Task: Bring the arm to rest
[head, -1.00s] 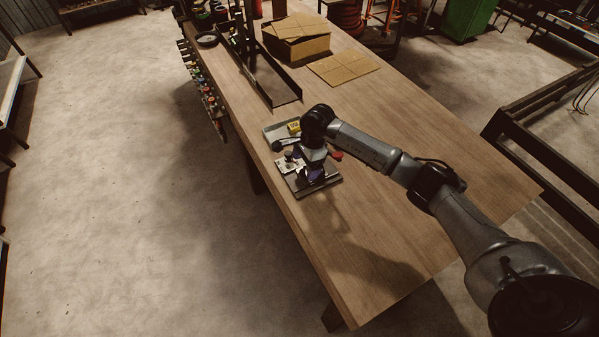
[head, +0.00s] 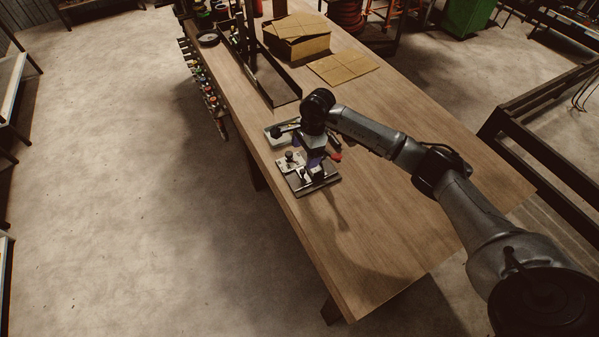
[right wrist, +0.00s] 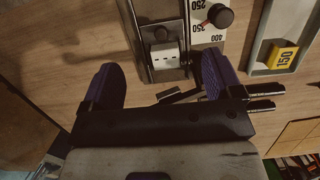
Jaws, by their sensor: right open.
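My right gripper (head: 314,161) is above the hose crimper, a small bench device on a dark base plate (head: 322,181) near the table's left edge. In the right wrist view the gripper (right wrist: 160,82) is open, its two purple fingers apart. The crimper's grey metal part with a pale block (right wrist: 165,55) shows beyond and between the fingers, with nothing seen gripped. A white number plate (right wrist: 204,32) with a black knob (right wrist: 220,15) sits beside it. My left gripper is in neither view.
A grey tray (head: 271,131) lies behind the crimper; in the right wrist view it holds a yellow block marked 150 (right wrist: 284,54). A long dark tray (head: 284,95), a cardboard box (head: 300,46) and a flat cardboard sheet (head: 343,68) lie farther back. The table's right and front are clear.

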